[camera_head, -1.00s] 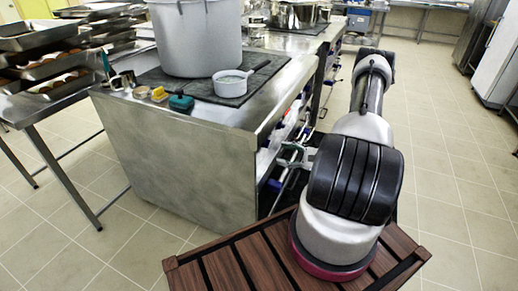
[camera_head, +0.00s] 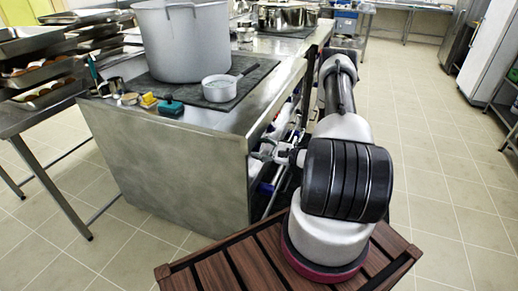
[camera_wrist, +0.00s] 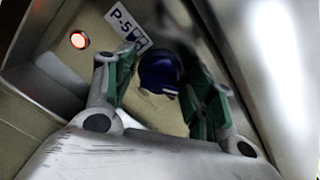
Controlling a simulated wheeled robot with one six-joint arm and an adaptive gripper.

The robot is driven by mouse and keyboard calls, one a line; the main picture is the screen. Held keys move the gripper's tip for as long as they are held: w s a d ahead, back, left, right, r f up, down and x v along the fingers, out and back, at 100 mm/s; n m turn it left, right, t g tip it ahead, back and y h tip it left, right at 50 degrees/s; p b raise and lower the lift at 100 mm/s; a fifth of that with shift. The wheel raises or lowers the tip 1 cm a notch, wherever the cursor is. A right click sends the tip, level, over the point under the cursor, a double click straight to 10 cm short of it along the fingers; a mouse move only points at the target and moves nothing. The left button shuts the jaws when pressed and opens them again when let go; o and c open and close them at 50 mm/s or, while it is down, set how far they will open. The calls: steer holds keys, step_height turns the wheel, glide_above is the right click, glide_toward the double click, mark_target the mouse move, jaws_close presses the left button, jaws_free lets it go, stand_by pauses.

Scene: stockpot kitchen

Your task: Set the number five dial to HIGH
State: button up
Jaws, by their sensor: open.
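The dial (camera_wrist: 158,75) is a dark blue knob under a white label (camera_wrist: 127,27) that reads "P-5" in the wrist view. My gripper (camera_wrist: 163,62) is open, its green-padded fingers on either side of the dial. The left finger overlaps the label's lower edge. I cannot tell whether the pads touch the dial, or which setting it points to. A lit red lamp (camera_wrist: 79,40) is on the panel left of the label. In the head view my gripper (camera_head: 264,151) is at the counter's open side, and the dial is hidden.
The steel counter (camera_head: 170,165) bears a large pot (camera_head: 187,45) and a small white saucepan (camera_head: 219,88) on a dark mat. Trays (camera_head: 35,75) stand at the left. Tiled floor (camera_head: 435,150) is free at the right.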

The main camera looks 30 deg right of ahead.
steer(key=c, duration=1)
